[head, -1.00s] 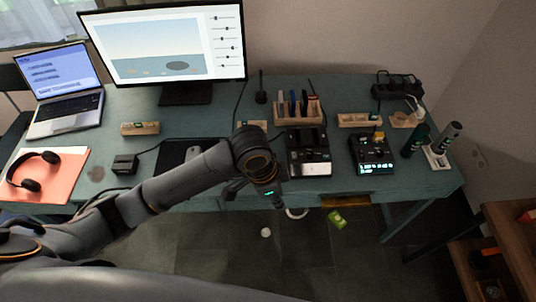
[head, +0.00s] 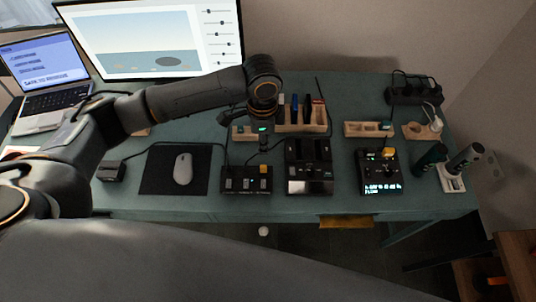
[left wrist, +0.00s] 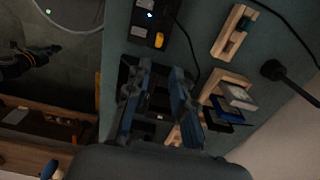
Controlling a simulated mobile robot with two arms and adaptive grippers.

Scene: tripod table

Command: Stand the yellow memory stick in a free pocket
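A small yellow piece (head: 264,170) sits on the black hub (head: 246,183); it also shows in the left wrist view (left wrist: 159,40). Another yellow piece (head: 388,153) is on the black device with a lit screen (head: 380,187). I cannot tell which is the memory stick. The wooden pocket rack (head: 302,128) at the back holds several upright cards; the left wrist view shows it too (left wrist: 213,91). My left gripper (head: 264,146) is above the table, left of the black dock (head: 309,171). Its fingers (left wrist: 160,68) are apart with nothing seen between them.
Wooden blocks (head: 354,129) flank the rack. A mouse (head: 183,168) lies on a dark pad (head: 155,180); dark bottles (head: 465,157) stand at the right.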

